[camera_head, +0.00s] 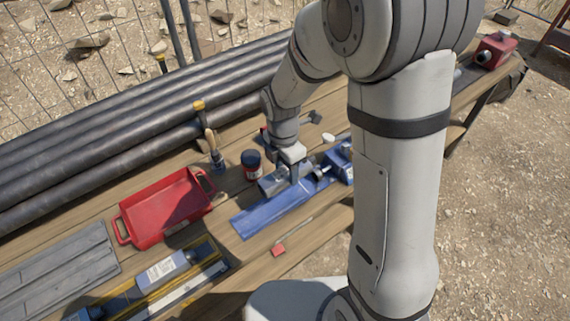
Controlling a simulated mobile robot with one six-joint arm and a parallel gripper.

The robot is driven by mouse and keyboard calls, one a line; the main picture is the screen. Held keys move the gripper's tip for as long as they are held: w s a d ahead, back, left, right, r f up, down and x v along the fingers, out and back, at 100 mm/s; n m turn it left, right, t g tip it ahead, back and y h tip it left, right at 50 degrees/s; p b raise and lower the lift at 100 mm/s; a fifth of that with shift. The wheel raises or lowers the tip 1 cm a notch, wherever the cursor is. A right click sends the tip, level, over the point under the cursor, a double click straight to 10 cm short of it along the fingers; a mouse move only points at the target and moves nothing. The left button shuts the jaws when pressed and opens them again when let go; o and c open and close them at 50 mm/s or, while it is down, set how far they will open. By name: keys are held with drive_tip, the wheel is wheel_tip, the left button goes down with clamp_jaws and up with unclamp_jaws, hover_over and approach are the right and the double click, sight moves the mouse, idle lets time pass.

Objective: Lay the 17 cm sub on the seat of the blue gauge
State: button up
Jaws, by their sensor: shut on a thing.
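My gripper (297,178) is shut on a short grey cylinder, the sub (273,182), near the middle of the bench. The sub lies roughly level, over or against the back edge of a long flat blue piece (262,213). I cannot tell whether it touches the blue piece. A blue block (341,158) with a small metal rod stands at the right end of that piece; together they look like the blue gauge. My arm hides part of the block, and the gripper hides the sub's right part.
A red tray (160,208) stands left. A dark jar with a red label (252,164) and a brush (213,150) are close behind the sub. A labelled cylinder (162,270) lies in a yellow-and-blue fixture. Long pipes (120,135) line the back.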

drive_tip(key=f+b, duration=0.5)
drive_tip(key=f, duration=0.3)
drive_tip(key=shift+a+f+b, duration=0.1)
drive_tip(key=shift+a+b, duration=0.1)
drive_tip(key=shift+b, duration=0.15)
drive_tip(key=shift+s+f+b, duration=0.1)
drive_tip(key=shift+f+b, duration=0.25)
drive_tip(key=shift+f, duration=0.1)
idle(0.5)
drive_tip(key=o, duration=1.3)
drive_tip(key=shift+o, duration=0.6)
drive_tip(key=shift+o, duration=1.2)
drive_tip(key=shift+d, duration=0.1)
drive_tip(key=shift+r, duration=0.1)
